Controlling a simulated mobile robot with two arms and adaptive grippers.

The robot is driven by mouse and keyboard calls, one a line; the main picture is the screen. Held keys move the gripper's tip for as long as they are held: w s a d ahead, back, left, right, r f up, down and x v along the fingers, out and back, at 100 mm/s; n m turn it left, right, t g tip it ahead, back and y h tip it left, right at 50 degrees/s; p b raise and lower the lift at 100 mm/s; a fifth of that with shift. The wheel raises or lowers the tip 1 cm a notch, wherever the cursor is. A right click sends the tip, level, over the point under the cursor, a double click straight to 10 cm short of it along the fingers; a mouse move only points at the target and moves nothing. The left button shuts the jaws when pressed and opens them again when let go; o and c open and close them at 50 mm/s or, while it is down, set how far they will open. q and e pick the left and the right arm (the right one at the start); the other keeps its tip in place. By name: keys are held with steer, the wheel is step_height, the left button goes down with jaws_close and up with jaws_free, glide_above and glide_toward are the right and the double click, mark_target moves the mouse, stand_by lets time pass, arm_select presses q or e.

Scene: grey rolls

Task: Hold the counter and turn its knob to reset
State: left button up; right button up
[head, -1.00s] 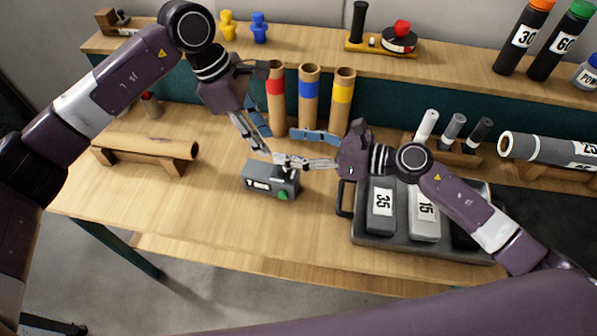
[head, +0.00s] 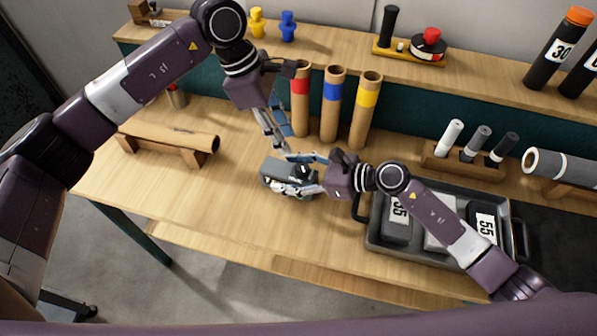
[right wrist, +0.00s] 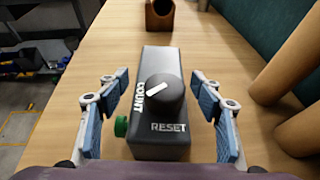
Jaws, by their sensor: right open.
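The counter (head: 272,166) is a dark grey box on the table, partly hidden by my right gripper in the head view. In the right wrist view the counter (right wrist: 152,62) shows a black knob (right wrist: 166,104) with a white pointer, COUNT and RESET lettering beside it, and a green button (right wrist: 121,126) on the left side. My right gripper (right wrist: 160,80) is open, one finger on either side of the counter with visible gaps. My left gripper (head: 279,143) points down just behind the counter; its fingertips are too small and overlapped to judge.
A cardboard roll on a wooden stand (head: 170,138) lies left. Tubes with red (head: 300,100), blue (head: 332,105) and yellow (head: 366,110) bands stand behind. A grey tray (head: 375,243) with labelled blocks is at the right. The table in front of the counter is clear.

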mark_target(302, 166)
steer(key=c, duration=1.5)
arm_select(q)
steer(key=shift+o, duration=1.8)
steer(key=n, duration=0.1)
steer(key=d+n+y, duration=0.1)
steer(key=n, duration=0.1)
steer(key=shift+s+d+r, duration=0.1)
steer(key=shift+d+r, duration=0.1)
steer(key=shift+r, duration=0.15)
steer(key=d+f+n+y, duration=0.1)
steer(key=f+n, duration=0.2)
steer(key=f+n+y, duration=0.1)
steer(key=f+n, duration=0.2)
steer(key=n, duration=0.1)
steer(key=d+f+n+y, duration=0.1)
steer(key=f+n, duration=0.3)
steer(key=shift+s+d+t, duration=0.25)
steer(key=shift+d+t, duration=0.05)
